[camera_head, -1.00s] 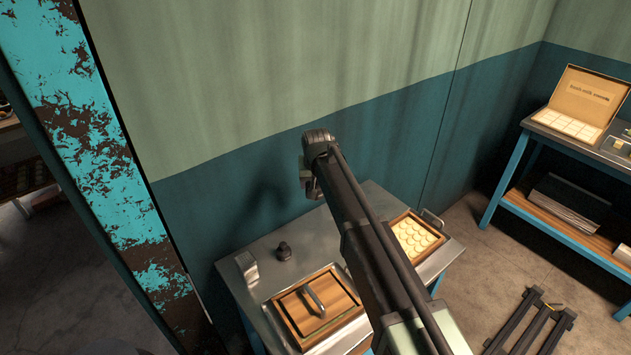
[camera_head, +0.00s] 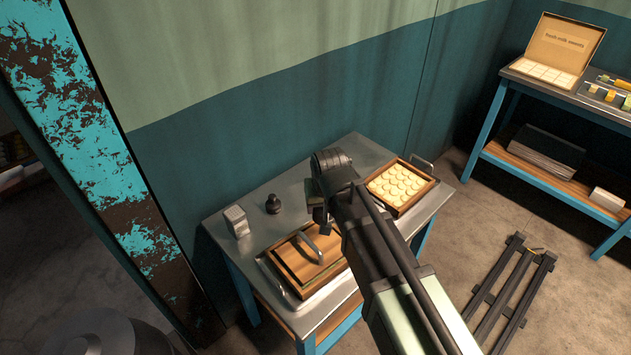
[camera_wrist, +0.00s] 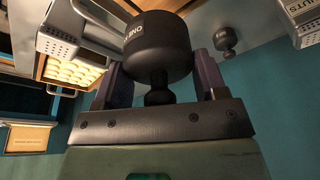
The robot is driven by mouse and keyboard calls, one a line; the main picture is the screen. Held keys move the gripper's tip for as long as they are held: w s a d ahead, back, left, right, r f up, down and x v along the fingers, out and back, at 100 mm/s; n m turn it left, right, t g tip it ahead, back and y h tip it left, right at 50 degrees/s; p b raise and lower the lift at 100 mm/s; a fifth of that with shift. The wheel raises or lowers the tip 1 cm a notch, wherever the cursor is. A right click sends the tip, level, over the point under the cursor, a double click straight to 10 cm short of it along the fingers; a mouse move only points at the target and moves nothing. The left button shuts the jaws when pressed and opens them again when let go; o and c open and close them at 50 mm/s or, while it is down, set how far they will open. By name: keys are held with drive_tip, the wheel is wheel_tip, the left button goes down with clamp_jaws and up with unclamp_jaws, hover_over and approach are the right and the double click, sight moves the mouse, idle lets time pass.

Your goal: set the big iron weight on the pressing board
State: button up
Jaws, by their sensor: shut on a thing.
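The big iron weight (camera_wrist: 152,47) is a black round block with a knob and white lettering. In the head view my gripper (camera_head: 322,212) is mostly hidden behind my arm, and the weight cannot be made out there. The pressing board (camera_head: 291,264) is striped wood with an arched handle. It lies in a wooden frame in a metal tray, left of my gripper. A green edge shows at the board's right side. My gripper is apart from the board's handle.
A small black weight (camera_head: 273,204) and a grey box (camera_head: 236,221) stand at the table's back left. A wooden tray of round sweets (camera_head: 400,186) is on the right. Bare metal tabletop (camera_head: 300,185) lies behind the board. A side table (camera_head: 575,95) stands far right.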

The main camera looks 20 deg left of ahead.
drive_tip(key=shift+s+d+r, duration=0.1)
drive_tip(key=shift+s+d, duration=0.2)
drive_tip(key=shift+s, duration=0.2)
drive_tip(key=shift+s+d, duration=0.3)
drive_tip(key=shift+s, duration=0.2)
drive_tip(key=b+x, duration=0.2)
drive_tip(key=s+b+x, duration=0.1)
drive_tip(key=b+x, duration=0.3)
drive_tip(key=shift+d+f+b, duration=0.35)
drive_tip(key=shift+f, duration=0.2)
drive_tip(key=shift+s+f+b, duration=0.1)
drive_tip(key=shift+f+b, duration=0.2)
idle(0.8)
drive_tip(key=o, duration=1.7)
drive_tip(key=shift+o, duration=0.4)
wheel_tip(320, 180, up, 7)
drive_tip(key=p, duration=0.7)
drive_tip(key=shift+r, duration=0.1)
